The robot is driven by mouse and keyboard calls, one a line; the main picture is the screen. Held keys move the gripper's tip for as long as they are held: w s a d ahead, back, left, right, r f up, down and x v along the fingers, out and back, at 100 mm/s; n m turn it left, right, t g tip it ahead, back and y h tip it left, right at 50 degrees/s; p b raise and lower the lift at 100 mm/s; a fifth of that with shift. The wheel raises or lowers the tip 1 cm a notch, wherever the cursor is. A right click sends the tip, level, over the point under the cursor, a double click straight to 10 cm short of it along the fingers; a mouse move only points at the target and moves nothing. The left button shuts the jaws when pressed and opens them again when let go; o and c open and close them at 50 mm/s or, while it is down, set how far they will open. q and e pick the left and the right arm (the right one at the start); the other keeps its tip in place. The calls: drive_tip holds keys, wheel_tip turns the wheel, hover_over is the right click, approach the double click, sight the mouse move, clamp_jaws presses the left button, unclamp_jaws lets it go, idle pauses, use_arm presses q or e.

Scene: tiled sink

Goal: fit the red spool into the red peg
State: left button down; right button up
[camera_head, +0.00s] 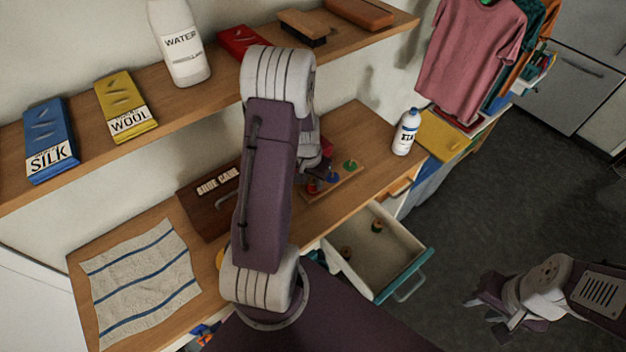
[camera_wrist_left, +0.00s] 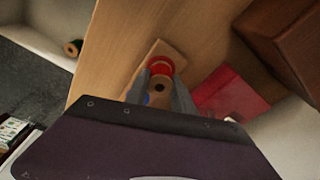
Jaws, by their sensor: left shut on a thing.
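The wooden peg board (camera_head: 346,184) lies on the counter, partly behind my left arm, with red, blue and green pieces on it. My left gripper (camera_head: 318,166) is over the board, its fingertips mostly hidden in the head view. In the left wrist view my left gripper (camera_wrist_left: 162,85) is shut on the spool (camera_wrist_left: 158,86), whose wooden end with a dark hole shows between the fingers. The red peg's round red base (camera_wrist_left: 160,63) is just beyond it; whether they touch I cannot tell. My right gripper (camera_head: 492,308) is open and empty over the floor, far from the board.
A brown shoe care box (camera_head: 207,205) and a red box (camera_wrist_left: 222,92) are close to the board. An open drawer (camera_head: 395,236) below holds spools. A white bottle (camera_head: 406,132) stands at the counter's right end. A striped cloth (camera_head: 140,280) lies at left; a shelf runs above.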

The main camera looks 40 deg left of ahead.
use_arm(q)
drive_tip(key=shift+f, duration=0.1)
drive_tip(key=shift+f, duration=0.1)
drive_tip(key=c, duration=1.1)
unclamp_jaws()
wheel_tip(320, 180, up, 12)
drive_tip(key=s, duration=0.2)
drive_tip(key=shift+m+g, duration=0.3)
drive_tip(key=shift+m, duration=0.1)
drive_tip(key=s+d+f, duration=0.1)
drive_tip(key=s+d, duration=0.1)
drive_tip(key=d, duration=0.3)
drive_tip(key=s+d, duration=0.3)
drive_tip(key=d, duration=0.2)
drive_tip(key=s+d+f, duration=0.1)
drive_tip(key=s+d, duration=0.2)
drive_tip(key=d, duration=0.2)
drive_tip(key=shift+s+f, duration=0.2)
drive_tip(key=shift+f, duration=0.15)
